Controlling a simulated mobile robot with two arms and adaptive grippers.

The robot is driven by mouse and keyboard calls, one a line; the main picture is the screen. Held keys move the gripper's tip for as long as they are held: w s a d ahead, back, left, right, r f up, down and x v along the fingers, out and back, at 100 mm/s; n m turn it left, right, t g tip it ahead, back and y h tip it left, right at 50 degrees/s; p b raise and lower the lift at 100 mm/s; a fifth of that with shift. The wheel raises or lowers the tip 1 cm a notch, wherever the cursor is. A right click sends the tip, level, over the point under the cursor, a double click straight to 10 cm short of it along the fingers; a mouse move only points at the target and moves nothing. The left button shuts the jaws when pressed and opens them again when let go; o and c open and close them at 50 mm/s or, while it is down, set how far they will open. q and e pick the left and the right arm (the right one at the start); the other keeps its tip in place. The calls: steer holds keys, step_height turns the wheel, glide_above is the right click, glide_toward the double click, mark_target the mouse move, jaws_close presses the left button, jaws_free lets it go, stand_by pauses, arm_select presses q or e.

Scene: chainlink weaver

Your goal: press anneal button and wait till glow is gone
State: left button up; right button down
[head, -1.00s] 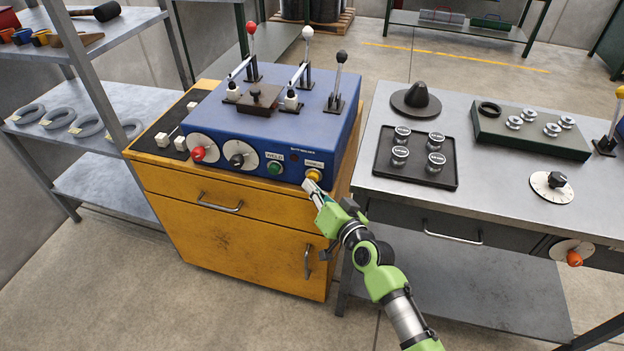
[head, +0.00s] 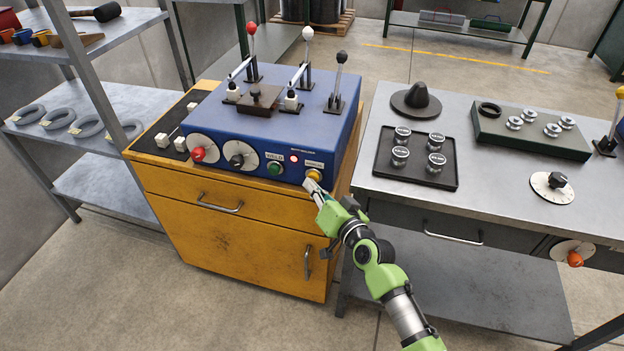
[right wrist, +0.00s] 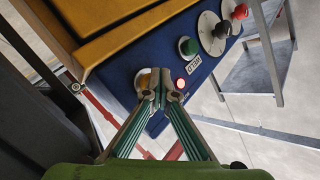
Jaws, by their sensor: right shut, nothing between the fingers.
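The blue butt-welder box (head: 275,125) stands on the yellow cabinet. The yellow anneal button (head: 314,175) sits at the right end of its front panel. A small indicator lamp (head: 294,159) near the button glows pinkish red; it also glows in the right wrist view (right wrist: 181,83). My right gripper (head: 311,185) is shut and empty, with its fingertips at the yellow button. In the right wrist view the closed fingertips (right wrist: 160,98) partly cover the button (right wrist: 143,82), apparently touching it. My left gripper is not in view.
The green weld button (head: 275,168) and two dials with red (head: 198,154) and black knobs (head: 237,160) are on the same panel. Levers (head: 337,85) rise from the box top. A grey workbench (head: 480,200) stands close on the right.

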steer(key=shift+s+a+p, duration=0.2)
steer(key=shift+s+p, duration=0.15)
steer(key=shift+s, duration=0.4)
steer(key=s, duration=0.1)
steer(key=s+a+p, duration=0.1)
steer(key=s, duration=0.1)
steer(key=s+p, duration=0.1)
steer(key=shift+s+a, duration=0.3)
steer(key=shift+s, duration=0.05)
stand_by(0.5)
